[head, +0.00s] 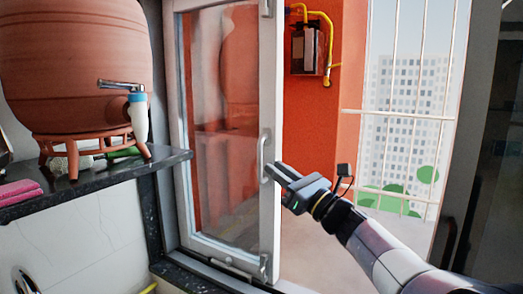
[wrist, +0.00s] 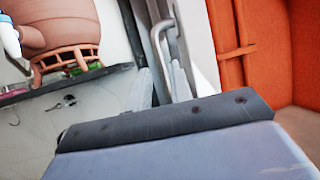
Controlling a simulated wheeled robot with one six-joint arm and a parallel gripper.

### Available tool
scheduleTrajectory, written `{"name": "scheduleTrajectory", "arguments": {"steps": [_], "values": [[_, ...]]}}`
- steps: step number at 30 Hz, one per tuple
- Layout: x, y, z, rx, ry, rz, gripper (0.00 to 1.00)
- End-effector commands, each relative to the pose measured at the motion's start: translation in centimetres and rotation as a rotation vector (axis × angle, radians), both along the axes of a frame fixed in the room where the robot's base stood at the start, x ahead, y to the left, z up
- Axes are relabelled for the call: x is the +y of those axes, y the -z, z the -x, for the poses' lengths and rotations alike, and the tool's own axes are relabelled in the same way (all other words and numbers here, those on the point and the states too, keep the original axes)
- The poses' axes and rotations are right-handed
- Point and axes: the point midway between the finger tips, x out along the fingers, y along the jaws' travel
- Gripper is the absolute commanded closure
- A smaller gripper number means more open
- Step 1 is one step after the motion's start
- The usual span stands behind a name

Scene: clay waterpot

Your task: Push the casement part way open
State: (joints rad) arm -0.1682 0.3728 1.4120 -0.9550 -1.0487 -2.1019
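The casement (head: 271,90) is a pale-framed glass window leaf in the middle of the head view. Its glass reflects the clay pot. To the right of its free edge the opening shows an orange wall and bars. A pale bar handle (head: 263,155) sits on that edge; the handle also shows in the wrist view (wrist: 157,38). My gripper (head: 276,172) is at the free edge, just below and right of the handle. I cannot tell whether it touches the frame.
A clay waterpot (head: 75,70) with a tap stands on a clay stand on the dark shelf (head: 160,160) at left, beside a brush and pink cloth. Window bars (head: 395,113) are at right. A meter box (head: 308,50) with yellow pipe hangs on the orange wall.

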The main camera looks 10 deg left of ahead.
Motion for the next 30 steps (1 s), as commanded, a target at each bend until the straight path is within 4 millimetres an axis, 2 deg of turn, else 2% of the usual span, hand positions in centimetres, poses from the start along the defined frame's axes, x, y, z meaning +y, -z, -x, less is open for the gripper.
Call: {"name": "scheduleTrajectory", "arguments": {"steps": [3, 9, 15, 22, 30], "values": [[2.1, -1.4, -1.1, 0.002, -0.004, 0.001, 0.80], [4.3, -2.3, -2.5, 0.002, -0.001, 0.000, 0.80], [5.2, -2.5, -3.0, 0.002, 0.000, 0.000, 0.80], [5.2, -2.5, -3.1, 0.003, 0.001, 0.000, 0.80], [5.2, -2.5, -3.1, 0.003, 0.001, 0.000, 1.00]]}}
